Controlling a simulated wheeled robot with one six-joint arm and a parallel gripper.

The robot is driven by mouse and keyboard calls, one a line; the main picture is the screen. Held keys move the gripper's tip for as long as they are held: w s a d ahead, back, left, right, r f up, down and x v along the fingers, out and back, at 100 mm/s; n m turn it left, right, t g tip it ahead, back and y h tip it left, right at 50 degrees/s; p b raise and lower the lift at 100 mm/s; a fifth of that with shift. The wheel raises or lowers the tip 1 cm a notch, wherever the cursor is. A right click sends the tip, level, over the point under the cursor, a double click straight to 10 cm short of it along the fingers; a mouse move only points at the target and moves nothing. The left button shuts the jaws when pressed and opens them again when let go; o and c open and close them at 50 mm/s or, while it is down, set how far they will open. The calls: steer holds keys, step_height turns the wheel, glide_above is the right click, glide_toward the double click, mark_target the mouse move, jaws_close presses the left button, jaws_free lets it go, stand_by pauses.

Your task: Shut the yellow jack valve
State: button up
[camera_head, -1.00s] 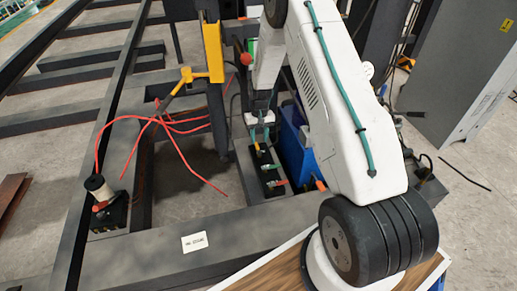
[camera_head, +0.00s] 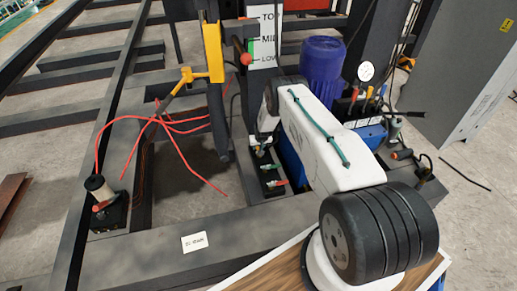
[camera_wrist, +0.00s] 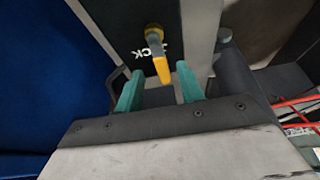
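The yellow jack valve (camera_wrist: 162,68) shows in the wrist view as a yellow lever on a grey-brown pivot, on a dark panel lettered "JACK", partly cut off. The lever points toward my gripper. My gripper (camera_wrist: 159,70) is open, its two teal fingers apart, with the lever's end between the fingertips in the picture. I cannot tell whether either finger touches it. In the head view my gripper (camera_head: 262,148) is small and low over the dark valve block (camera_head: 270,172), and the yellow lever is hard to make out there.
Handles with red and green (camera_head: 276,184) sit nearer on the same block. A blue drum (camera_head: 322,62) and a pressure gauge (camera_head: 366,71) stand behind my arm. A TOP/MID/LOW scale board (camera_head: 264,40) stands at the back. Red cables (camera_head: 165,122) hang left of a yellow bracket (camera_head: 214,50).

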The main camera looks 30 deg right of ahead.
mark_target(258, 149)
steer(key=shift+x, duration=1.5)
jaws_close()
